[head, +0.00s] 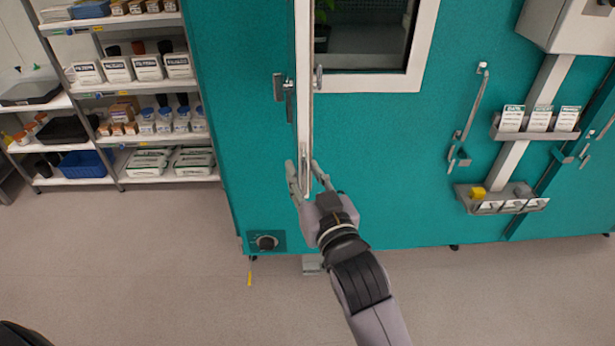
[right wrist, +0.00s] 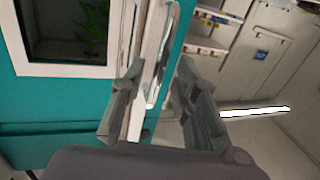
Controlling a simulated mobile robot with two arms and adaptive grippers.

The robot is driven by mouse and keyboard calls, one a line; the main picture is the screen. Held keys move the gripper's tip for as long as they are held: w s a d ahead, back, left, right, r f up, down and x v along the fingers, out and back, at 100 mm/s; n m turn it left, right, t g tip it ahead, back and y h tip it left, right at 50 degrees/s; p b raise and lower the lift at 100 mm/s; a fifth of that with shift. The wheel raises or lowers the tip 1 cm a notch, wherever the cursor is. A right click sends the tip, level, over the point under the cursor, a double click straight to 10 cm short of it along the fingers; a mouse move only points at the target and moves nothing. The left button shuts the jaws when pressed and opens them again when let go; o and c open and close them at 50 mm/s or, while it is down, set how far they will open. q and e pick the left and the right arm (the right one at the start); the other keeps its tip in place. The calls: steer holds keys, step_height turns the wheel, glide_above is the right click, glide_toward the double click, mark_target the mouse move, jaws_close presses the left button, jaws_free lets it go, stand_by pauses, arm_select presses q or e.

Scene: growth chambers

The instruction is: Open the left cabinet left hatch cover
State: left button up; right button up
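The teal cabinet (head: 400,170) has a window (head: 365,40) in a white frame, with a plant behind it. A narrow white panel (head: 303,90), seen nearly edge-on, reaches below the window; it looks like the hatch cover standing out from the front. A long metal handle (head: 310,120) runs along it and shows in the right wrist view (right wrist: 170,55). My right gripper (head: 307,174) has its fingers apart on either side of the handle's lower end. In the right wrist view the fingers (right wrist: 157,75) are spread, and contact cannot be told. My left gripper is not in view.
A metal latch (head: 285,88) sits left of the panel. A shelf rack (head: 115,95) with boxes and bottles stands at the left. Label holders (head: 535,132) and another long handle (head: 470,115) are on the right. The floor (head: 150,275) in front is mostly clear.

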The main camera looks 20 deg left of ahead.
steer(key=v, duration=1.2)
steer(key=shift+w, duration=0.1)
steer(key=shift+c, duration=0.4)
